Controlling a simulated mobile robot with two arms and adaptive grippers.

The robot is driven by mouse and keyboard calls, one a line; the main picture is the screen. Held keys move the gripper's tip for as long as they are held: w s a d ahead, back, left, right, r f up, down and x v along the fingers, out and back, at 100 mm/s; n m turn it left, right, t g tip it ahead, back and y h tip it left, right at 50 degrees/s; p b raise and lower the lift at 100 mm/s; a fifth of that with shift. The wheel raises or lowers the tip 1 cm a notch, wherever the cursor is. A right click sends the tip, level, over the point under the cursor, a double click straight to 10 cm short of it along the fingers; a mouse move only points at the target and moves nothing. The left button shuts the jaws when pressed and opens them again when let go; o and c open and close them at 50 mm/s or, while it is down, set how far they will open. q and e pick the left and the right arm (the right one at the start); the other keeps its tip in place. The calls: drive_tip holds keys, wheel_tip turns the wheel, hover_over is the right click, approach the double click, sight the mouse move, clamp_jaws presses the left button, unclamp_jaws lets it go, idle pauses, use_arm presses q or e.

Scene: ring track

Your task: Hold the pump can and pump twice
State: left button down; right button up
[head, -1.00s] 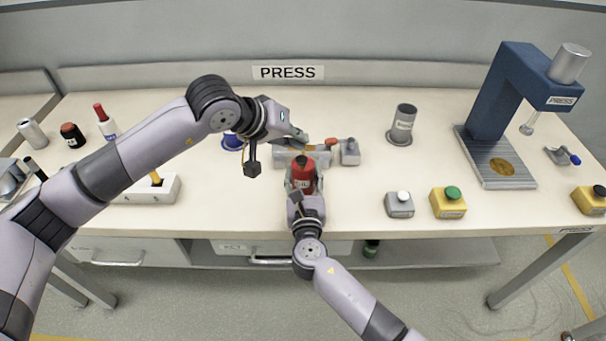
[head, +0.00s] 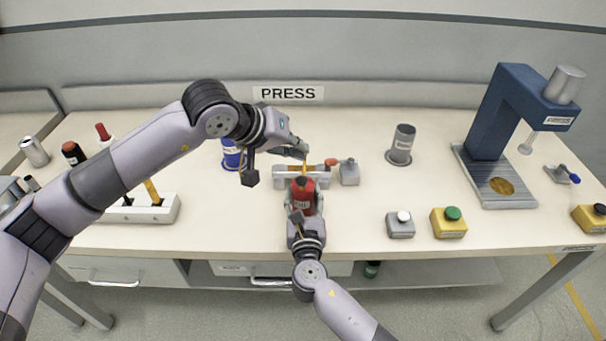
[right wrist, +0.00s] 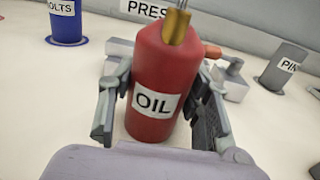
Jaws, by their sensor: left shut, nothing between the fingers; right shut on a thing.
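The pump can is a red can (head: 303,200) labelled OIL with a brass pump top (head: 304,169). It stands roughly upright at the middle front of the bench. My right gripper (head: 302,207) is shut on it from the front. In the right wrist view the red can (right wrist: 165,75) fills the middle, with a finger on each side, and the brass pump top (right wrist: 177,24) runs out of the top edge. My left gripper (head: 303,150) is shut and empty just above the pump top. Whether it touches the pump top I cannot tell.
Behind the can lie a grey fixture (head: 285,178) and a small grey block (head: 349,174). A blue container (head: 231,155) and a grey cup (head: 402,145) stand further back. A blue press (head: 493,125) is at the right, with button boxes (head: 448,222) in front. A white holder (head: 130,210) is at left.

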drive_tip(key=o, duration=1.4)
drive_tip(key=shift+c, duration=0.2)
